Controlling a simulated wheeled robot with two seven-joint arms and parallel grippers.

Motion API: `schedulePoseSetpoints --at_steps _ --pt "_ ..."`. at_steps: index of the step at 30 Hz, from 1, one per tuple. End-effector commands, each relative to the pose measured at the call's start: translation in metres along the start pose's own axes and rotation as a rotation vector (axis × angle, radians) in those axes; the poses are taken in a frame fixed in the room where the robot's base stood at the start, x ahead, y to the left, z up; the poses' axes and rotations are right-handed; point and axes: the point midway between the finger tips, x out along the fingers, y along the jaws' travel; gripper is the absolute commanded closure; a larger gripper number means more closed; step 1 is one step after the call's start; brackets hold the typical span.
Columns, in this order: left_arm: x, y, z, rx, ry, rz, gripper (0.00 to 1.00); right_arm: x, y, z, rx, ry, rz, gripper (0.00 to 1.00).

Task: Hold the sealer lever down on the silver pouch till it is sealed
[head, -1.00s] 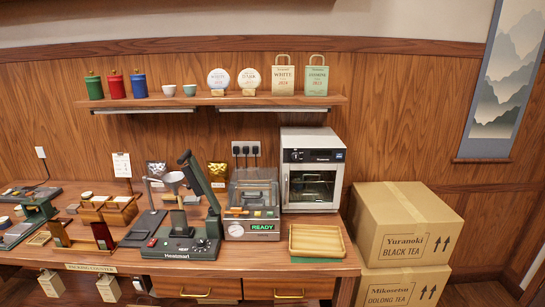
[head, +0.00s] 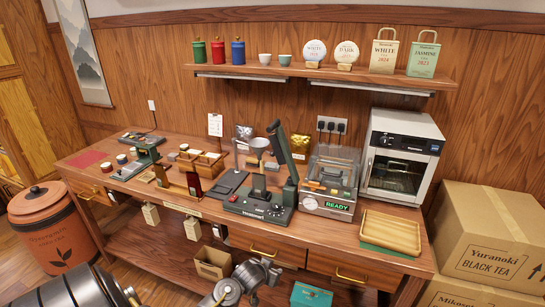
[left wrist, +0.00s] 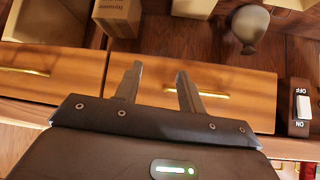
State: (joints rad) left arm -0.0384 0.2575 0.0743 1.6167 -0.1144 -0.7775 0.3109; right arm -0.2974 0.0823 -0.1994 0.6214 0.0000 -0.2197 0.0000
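The sealer's dark green base (head: 258,207) stands on the counter in the head view. Its long lever (head: 283,155) is raised and tilted. A silver pouch (head: 244,132) stands at the back of the counter, partly hidden behind a funnel; I see no silver pouch clearly under the lever. In the left wrist view my left gripper (left wrist: 156,90) is open and empty, its two fingers apart in front of wooden drawer fronts. My left gripper's fingers cannot be made out in the head view. My right gripper is in neither current view.
A clear-lidded machine showing READY (head: 328,190) stands right of the sealer, with a wooden tray (head: 390,232) beyond it. A gold pouch (head: 300,145) stands behind. A teal box (head: 311,295) is below the counter. An ON/OFF switch (left wrist: 299,107) shows in the left wrist view.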

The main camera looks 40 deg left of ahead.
Motion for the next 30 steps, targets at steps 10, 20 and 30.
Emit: schedulePoseSetpoints --at_steps 10,20,30 --pt "-0.196 -0.070 -0.306 -0.181 0.570 -0.081 0.60 -0.010 0.000 0.004 0.000 -0.006 -0.001 0.64" --pt "-0.273 -0.090 -0.366 -0.245 0.757 -0.092 0.60 -0.011 -0.002 0.003 0.001 -0.006 -0.002 0.64" --pt "-0.251 -0.095 -0.388 -0.246 0.755 -0.091 0.60 -0.016 -0.005 0.001 0.001 -0.004 -0.006 0.64"
